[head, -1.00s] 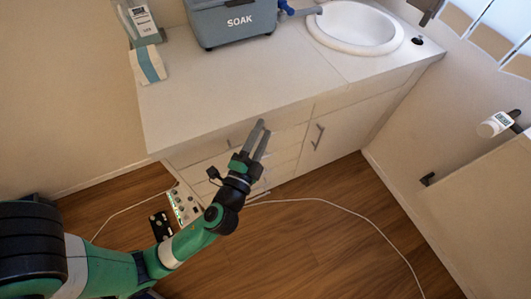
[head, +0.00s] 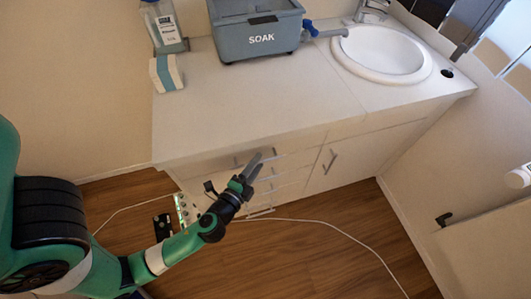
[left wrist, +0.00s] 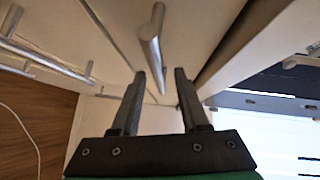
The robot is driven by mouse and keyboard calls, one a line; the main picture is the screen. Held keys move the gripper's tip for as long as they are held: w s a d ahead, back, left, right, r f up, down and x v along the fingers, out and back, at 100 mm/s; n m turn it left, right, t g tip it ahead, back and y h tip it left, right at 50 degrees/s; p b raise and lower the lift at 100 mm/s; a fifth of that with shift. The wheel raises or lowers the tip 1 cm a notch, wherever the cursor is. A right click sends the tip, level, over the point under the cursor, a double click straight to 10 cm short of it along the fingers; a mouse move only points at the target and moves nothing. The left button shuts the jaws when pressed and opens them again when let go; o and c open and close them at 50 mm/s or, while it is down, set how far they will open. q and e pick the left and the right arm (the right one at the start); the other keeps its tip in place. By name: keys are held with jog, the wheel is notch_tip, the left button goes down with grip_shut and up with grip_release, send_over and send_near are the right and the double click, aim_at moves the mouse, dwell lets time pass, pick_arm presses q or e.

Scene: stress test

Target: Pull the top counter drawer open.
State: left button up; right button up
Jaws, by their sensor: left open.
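The white counter (head: 260,105) has a stack of drawers in its front, with the top drawer (head: 205,166) just under the worktop. The top drawer looks shut. My left gripper (head: 263,158) is in front of the upper drawers, open and empty, and hides part of their fronts. In the left wrist view its two fingers (left wrist: 160,78) point at the drawer front. A metal bar handle (left wrist: 152,42) shows ahead of and between the fingertips. I cannot tell whether the fingers straddle it. My right gripper is not in view.
A grey SOAK tub (head: 255,30), a bottle (head: 165,28), a small box (head: 166,73) and a sink (head: 382,52) are on the counter. A cupboard door with a handle (head: 330,162) is to the right. A white cable (head: 330,228) crosses the wooden floor.

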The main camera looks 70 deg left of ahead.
pick_arm(q)
jog(key=shift+x, duration=0.8)
jog(key=shift+s, duration=0.1)
jog(key=shift+s, duration=0.1)
grip_shut()
dwell(0.7)
